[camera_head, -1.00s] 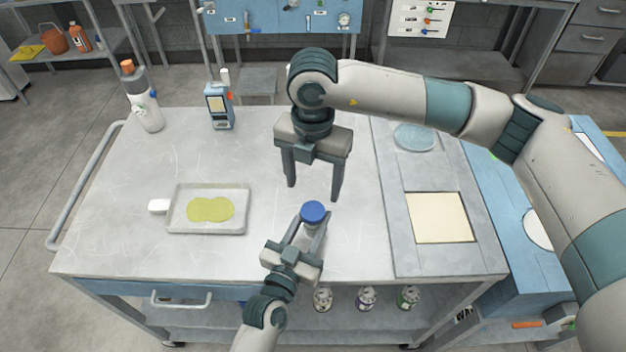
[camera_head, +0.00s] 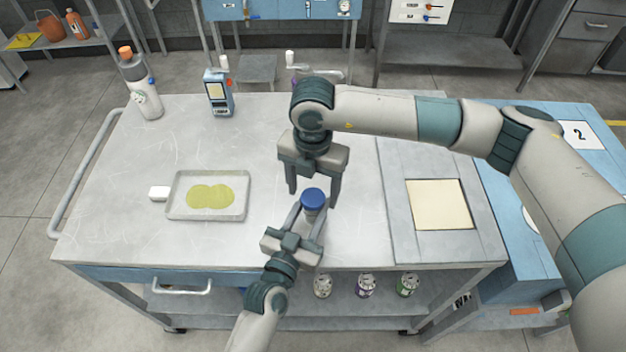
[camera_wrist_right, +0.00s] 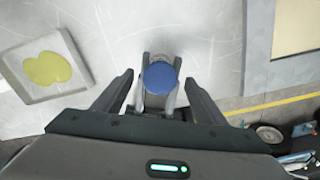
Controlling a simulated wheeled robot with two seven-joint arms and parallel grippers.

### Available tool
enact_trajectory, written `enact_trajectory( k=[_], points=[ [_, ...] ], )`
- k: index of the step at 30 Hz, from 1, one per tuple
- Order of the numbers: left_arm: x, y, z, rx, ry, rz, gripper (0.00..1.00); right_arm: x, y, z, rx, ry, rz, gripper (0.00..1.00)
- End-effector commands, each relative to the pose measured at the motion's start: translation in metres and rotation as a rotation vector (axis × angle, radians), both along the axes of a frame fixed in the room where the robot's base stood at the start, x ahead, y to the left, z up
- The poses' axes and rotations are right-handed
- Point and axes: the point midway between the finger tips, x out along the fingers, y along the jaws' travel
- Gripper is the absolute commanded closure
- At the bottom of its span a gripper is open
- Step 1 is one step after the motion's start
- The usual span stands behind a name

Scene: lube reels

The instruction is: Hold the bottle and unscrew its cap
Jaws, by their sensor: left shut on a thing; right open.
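The bottle (camera_head: 312,212) shows as a small piece below its blue cap (camera_head: 313,196); most of it is hidden by the cap and fingers. My left gripper (camera_head: 309,220) is shut on the bottle and holds it upright near the front of the table. My right gripper (camera_head: 313,196) points down with its fingers open, just behind and above the cap. In the right wrist view the blue cap (camera_wrist_right: 159,78) lies ahead between the open right fingers (camera_wrist_right: 159,85), not touching either one.
A tray (camera_head: 172,212) with a yellow-green patch lies on the table (camera_head: 120,190) at left, beside a small white block (camera_head: 158,193). A white bottle (camera_head: 145,95) and a blue device (camera_head: 218,98) stand at the back left. A grey panel with a cream square (camera_head: 440,204) is at right.

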Motion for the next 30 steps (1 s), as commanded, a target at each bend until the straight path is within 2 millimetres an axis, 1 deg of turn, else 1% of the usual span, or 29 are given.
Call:
enact_trajectory(
  k=[3, 11, 12, 14, 15, 17, 18, 26, 30],
  points=[
    [0.0, 0.0, 0.0, 0.0, 0.0, 0.0, 1.0, 0.0002, -0.0004, -0.0047, -0.001, -0.001, 0.0, 0.35],
    [0.0, 0.0, -0.0001, 0.0, 0.0, 0.0, 1.0, 0.0002, -0.0004, -0.0056, -0.001, -0.001, 0.0, 0.35],
    [0.0, 0.0, -0.0001, 0.0, 0.0, 0.0, 1.0, 0.0002, -0.0004, -0.0055, -0.001, -0.001, -0.001, 0.4],
    [0.0, 0.0, -0.0001, 0.0, 0.0, 0.0, 1.0, 0.0002, -0.0004, -0.0055, -0.001, -0.001, -0.001, 0.54],
    [0.0, 0.0, -0.0001, 0.0, 0.0, 0.0, 1.0, 0.0002, -0.0004, -0.0055, -0.001, -0.001, -0.001, 0.63],
    [0.0, 0.0, -0.0001, 0.0, 0.0, 0.0, 1.0, 0.0002, -0.0004, -0.0054, -0.001, -0.001, -0.001, 0.78],
    [0.0, 0.0, -0.0001, 0.0, 0.0, 0.0, 1.0, 0.0002, -0.0004, -0.0054, -0.001, -0.001, -0.001, 0.81],
    [0.0, 0.0001, -0.0001, 0.0, 0.0, 0.0, 1.0, 0.0003, -0.0004, -0.0052, -0.001, -0.001, 0.027, 0.82],
    [0.0, 0.0001, -0.0001, 0.0, 0.0, 0.0, 1.0, 0.0003, -0.0004, -0.0051, -0.001, -0.001, 0.152, 0.82]
  ],
)
